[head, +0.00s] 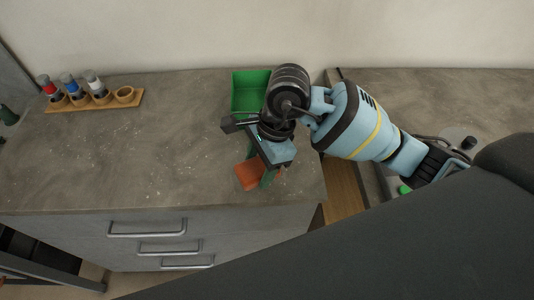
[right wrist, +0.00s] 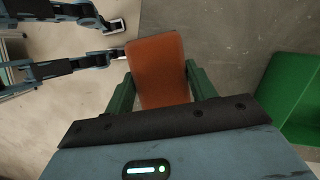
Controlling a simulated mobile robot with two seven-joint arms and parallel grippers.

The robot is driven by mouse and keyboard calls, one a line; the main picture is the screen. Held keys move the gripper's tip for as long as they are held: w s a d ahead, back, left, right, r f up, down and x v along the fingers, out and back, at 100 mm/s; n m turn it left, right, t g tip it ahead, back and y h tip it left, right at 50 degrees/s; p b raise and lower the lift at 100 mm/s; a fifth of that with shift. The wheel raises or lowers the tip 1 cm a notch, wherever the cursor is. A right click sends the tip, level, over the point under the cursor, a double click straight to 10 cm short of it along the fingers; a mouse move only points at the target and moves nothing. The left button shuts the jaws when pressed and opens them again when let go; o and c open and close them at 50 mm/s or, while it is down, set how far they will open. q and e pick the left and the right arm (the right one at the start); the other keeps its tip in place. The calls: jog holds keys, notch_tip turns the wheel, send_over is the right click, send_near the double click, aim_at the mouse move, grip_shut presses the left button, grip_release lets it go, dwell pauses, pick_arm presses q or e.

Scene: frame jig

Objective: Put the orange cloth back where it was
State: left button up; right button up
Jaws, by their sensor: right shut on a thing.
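The orange cloth (head: 248,176) is a small folded-looking flat piece near the front edge of the grey counter. It also shows in the right wrist view (right wrist: 158,70), between the two green fingers. My right gripper (head: 259,167) points down over the counter and is shut on the cloth. I cannot tell whether the cloth touches the counter or hangs just above it.
A green open bin (head: 240,92) stands behind my right gripper, partly hidden by the arm. A wooden rack (head: 130,98) with several holes holds three bottles at the back left. The middle and left of the counter (head: 150,150) are clear. A gap separates the right counter (head: 430,95).

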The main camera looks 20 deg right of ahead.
jog(key=shift+w+d+f, duration=0.15)
jog(key=shift+w+d, duration=0.65)
jog(key=shift+w, duration=0.3)
jog(key=shift+w+d+f, duration=0.1)
jog(key=shift+w+d, duration=0.65)
jog(key=shift+w, duration=0.3)
jog(key=shift+w+d+f, duration=0.1)
jog(key=shift+f, duration=1.7)
jog(key=shift+f, duration=0.15)
jog(key=o, duration=1)
jog(key=shift+c, duration=0.2)
jog(key=v, duration=1.2)
jog(key=shift+p, duration=0.3)
